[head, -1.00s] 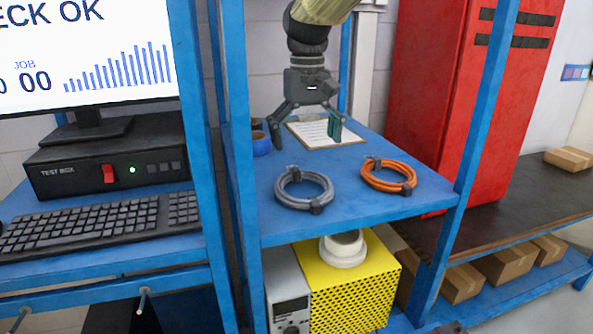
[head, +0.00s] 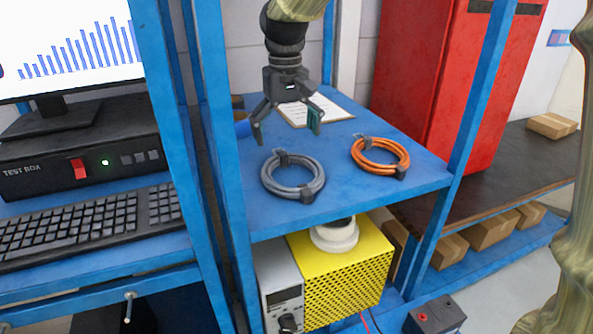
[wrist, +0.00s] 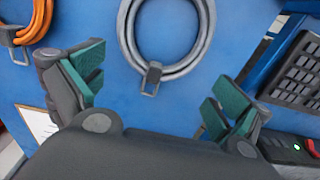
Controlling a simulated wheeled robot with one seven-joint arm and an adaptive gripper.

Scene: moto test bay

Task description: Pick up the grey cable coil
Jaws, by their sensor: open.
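The grey cable coil (head: 318,184) lies flat on the blue shelf, with dark ties on its ring. It also shows in the wrist view (wrist: 196,62), at the top middle, cut off by the upper edge. My gripper (head: 287,130) is open and empty above the shelf, just behind and above the coil in the head view. In the wrist view my gripper (wrist: 160,92) has its teal-padded fingers spread wide, with the coil beyond and between them. The fingers do not touch the coil.
An orange cable coil (head: 404,158) lies to the right of the grey one. Blue uprights (head: 222,200) frame the shelf. A red cabinet (head: 425,80) stands at the back right.

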